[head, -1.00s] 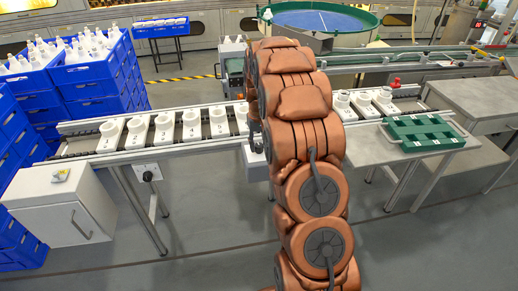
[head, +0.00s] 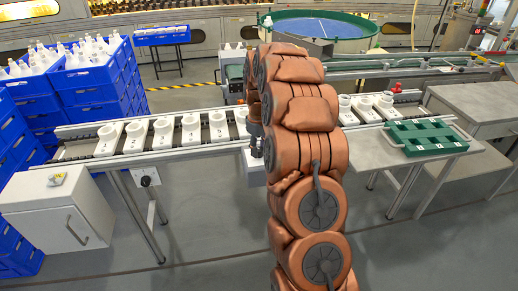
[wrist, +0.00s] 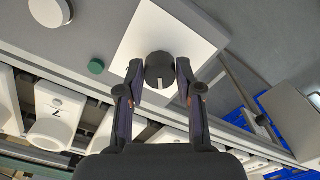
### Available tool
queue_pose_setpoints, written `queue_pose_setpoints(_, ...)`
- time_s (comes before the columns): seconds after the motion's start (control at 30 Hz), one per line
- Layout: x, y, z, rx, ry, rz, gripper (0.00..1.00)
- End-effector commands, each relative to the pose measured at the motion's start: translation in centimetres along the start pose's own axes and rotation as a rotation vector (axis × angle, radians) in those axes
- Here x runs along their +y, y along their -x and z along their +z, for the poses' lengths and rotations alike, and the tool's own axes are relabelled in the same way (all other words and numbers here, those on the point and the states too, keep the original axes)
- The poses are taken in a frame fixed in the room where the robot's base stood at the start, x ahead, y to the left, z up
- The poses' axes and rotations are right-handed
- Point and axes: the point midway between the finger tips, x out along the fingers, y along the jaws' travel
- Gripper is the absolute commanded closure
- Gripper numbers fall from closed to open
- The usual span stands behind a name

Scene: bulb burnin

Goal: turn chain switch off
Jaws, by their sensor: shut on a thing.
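In the wrist view, a round dark knob (wrist: 159,71) with a white pointer mark sits on a square white plate (wrist: 196,38). The mark points toward the bottom of the picture. My gripper (wrist: 158,72) has one finger on each side of the knob and is shut on it. In the head view the white plate (head: 254,166) shows beside my arm at the conveyor's front edge; the arm hides the knob there. Another dark knob on a white plate (head: 146,180) is mounted under the conveyor to the left.
A green button (wrist: 96,66) and a grey knob (wrist: 50,10) are near the plate in the wrist view. The conveyor (head: 200,152) carries numbered white holders. A green tray (head: 425,137) stands right, a grey cabinet (head: 60,215) left. The floor in front is clear.

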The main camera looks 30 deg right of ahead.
Motion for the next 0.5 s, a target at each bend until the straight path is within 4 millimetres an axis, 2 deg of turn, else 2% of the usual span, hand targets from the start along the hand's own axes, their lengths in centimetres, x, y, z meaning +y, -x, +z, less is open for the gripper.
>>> queue_pose_setpoints(0.33,0.02,0.04,-0.01,0.0,0.002,0.001,1.0)
queue_pose_setpoints(0.37,0.01,0.03,-0.01,0.0,0.002,0.001,0.62)
queue_pose_setpoints(0.5,0.01,0.02,0.0,0.0,0.001,0.0,0.47)
